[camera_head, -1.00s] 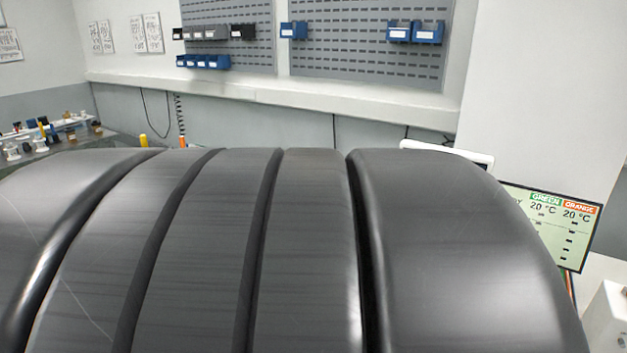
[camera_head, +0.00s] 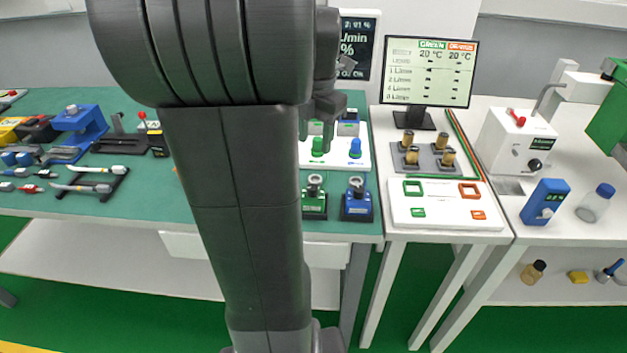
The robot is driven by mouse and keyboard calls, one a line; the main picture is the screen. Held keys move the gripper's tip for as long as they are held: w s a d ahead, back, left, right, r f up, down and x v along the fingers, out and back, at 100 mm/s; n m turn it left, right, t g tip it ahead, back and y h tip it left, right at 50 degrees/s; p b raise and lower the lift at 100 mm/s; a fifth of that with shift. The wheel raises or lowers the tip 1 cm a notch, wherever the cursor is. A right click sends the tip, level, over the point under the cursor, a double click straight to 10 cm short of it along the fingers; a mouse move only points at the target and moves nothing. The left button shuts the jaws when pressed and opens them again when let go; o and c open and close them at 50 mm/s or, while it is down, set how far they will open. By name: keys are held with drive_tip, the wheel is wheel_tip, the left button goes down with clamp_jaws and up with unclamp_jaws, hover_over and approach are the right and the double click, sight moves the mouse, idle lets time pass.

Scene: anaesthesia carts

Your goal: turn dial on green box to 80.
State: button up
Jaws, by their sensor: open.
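A small green box (camera_head: 313,207) stands at the front edge of the green-topped table, just right of my arm. It has a round grey dial (camera_head: 315,182) on top. The dial's setting is too small to read. A matching blue box (camera_head: 357,207) stands to its right, a little apart. My gripper (camera_head: 324,122) is dark and partly hidden by my own arm. It appears above and behind the green box in the picture, over a white panel, apart from the dial. It is open, and I see nothing held in it.
The white panel (camera_head: 343,158) bears green and blue knobs behind the boxes. A monitor (camera_head: 429,72) reading 20 °C for green and orange stands on the white table. A white board (camera_head: 447,205) lies at that table's front. Tools crowd the left table.

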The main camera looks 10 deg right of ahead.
wheel_tip(320, 180, down, 14)
drive_tip(key=shift+w+a+r+b, duration=0.15)
drive_tip(key=shift+r+b, duration=0.05)
drive_tip(key=shift+b, duration=0.25)
drive_tip(key=c, duration=1)
